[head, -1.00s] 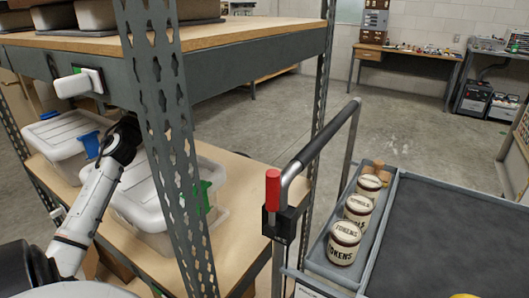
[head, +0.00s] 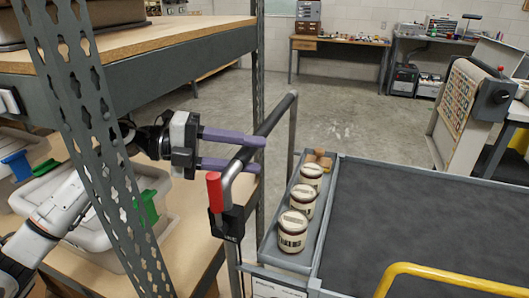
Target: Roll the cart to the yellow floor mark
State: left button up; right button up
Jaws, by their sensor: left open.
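The cart has a dark grey top (head: 420,225) and a black push handle (head: 272,118) along its left side. A red grip (head: 214,190) on a black box stands at the handle's near end. My left gripper (head: 250,153) is open, its two purple fingers pointing right at the handle bar. The fingers overlap the bar in the picture; I cannot tell whether the bar lies between them or whether they touch it. My right gripper is not in view. No yellow floor mark shows.
Several labelled jars (head: 302,201) stand in the cart's side tray. A shelf rack with a perforated upright (head: 85,110) and lidded bins (head: 75,205) is close on the left. A yellow tube (head: 440,272) crosses the lower right. Concrete floor (head: 345,120) is clear beyond the cart.

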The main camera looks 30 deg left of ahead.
pick_arm(q)
jog(key=shift+x, duration=1.8)
grip_shut()
